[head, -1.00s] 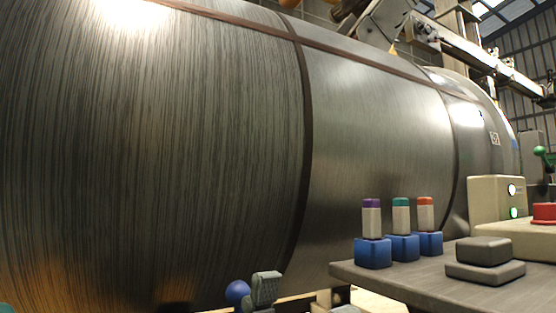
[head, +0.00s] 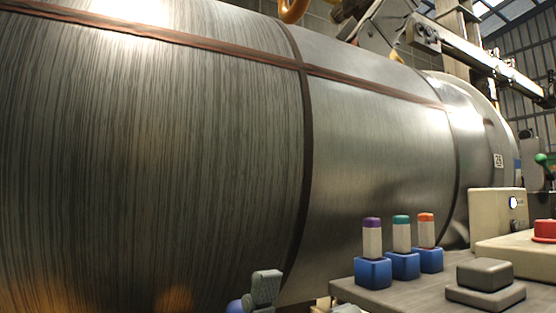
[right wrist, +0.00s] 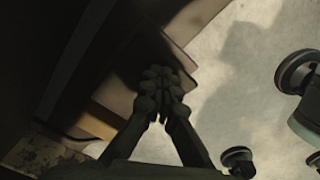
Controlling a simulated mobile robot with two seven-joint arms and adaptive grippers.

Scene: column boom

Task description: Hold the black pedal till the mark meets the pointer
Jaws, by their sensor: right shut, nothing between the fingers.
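My right gripper (right wrist: 160,90) shows in the right wrist view, fingers together and empty. Its tips are over the edge of a dark brown slab (right wrist: 130,95). The slab is in deep shadow; I cannot tell whether it is the black pedal or whether the tips touch it. In the head view a large grey drum (head: 380,140) fills most of the picture. A dark stripe (head: 220,46) runs along its upper side. A small tan tip (head: 397,57) hangs above the drum and may be the pointer. I cannot make out a separate mark. My left gripper is not seen.
A bench at lower right holds a dark grey stepped block (head: 485,274), three blue-based posts (head: 373,272), a red button (head: 545,229) and a beige lamp box (head: 497,208). A grey part (head: 264,288) and a blue ball stand low at centre. Pale floor (right wrist: 235,85) lies right of my gripper.

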